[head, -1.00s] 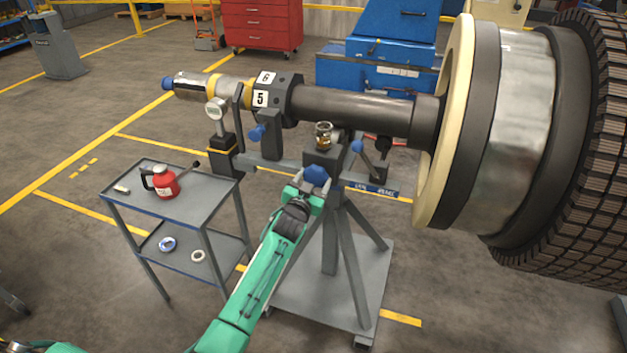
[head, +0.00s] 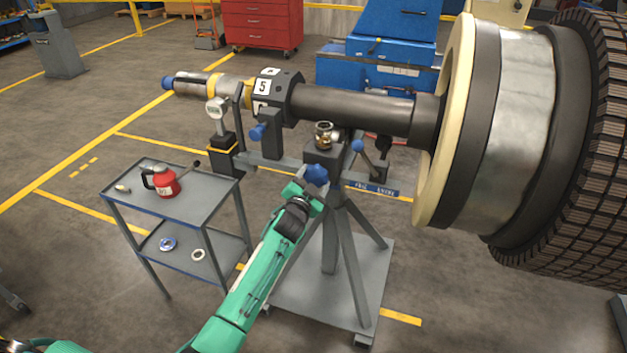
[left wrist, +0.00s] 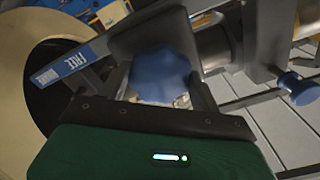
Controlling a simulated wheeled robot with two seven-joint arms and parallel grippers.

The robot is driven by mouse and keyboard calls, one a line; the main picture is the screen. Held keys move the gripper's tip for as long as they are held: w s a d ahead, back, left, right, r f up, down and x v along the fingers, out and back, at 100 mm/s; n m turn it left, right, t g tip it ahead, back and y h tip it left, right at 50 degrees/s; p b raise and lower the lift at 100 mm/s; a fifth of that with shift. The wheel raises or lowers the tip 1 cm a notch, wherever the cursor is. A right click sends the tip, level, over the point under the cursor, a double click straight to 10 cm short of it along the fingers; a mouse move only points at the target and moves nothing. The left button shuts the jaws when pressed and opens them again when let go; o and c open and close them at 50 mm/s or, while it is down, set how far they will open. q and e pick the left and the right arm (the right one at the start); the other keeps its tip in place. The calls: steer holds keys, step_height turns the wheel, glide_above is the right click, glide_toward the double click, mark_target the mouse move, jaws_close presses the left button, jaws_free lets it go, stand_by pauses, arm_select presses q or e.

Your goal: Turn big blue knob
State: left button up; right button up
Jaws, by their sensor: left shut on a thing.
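The big blue knob (head: 317,174) is a lobed knob on the front of the dark block at the top of the rotor stand (head: 330,230). It also shows in the left wrist view (left wrist: 160,75). My left gripper (head: 311,186) is shut on this knob, with one finger on each side of it in the left wrist view (left wrist: 160,92). The gripper looks tilted in the head view. A blue label (head: 376,189) beside the knob starts with FREE. The numbered collar (head: 290,90) on the shaft shows a 5 facing me. My right gripper is not in view.
A large tyred wheel (head: 585,130) fills the right side. A smaller blue lever knob (head: 357,146) and a glass jar (head: 324,134) are near the block. A grey cart (head: 205,193) with a red can (head: 164,181) stands left.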

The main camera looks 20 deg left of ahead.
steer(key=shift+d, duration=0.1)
arm_select(q)
steer(key=o, duration=1)
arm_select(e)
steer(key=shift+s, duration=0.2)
arm_select(q)
steer(key=s+b, duration=0.1)
steer(key=s, duration=1.3)
steer(key=shift+a, duration=0.2)
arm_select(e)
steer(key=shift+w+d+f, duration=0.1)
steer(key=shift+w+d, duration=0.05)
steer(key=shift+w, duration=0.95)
arm_select(q)
steer(key=shift+w, duration=0.1)
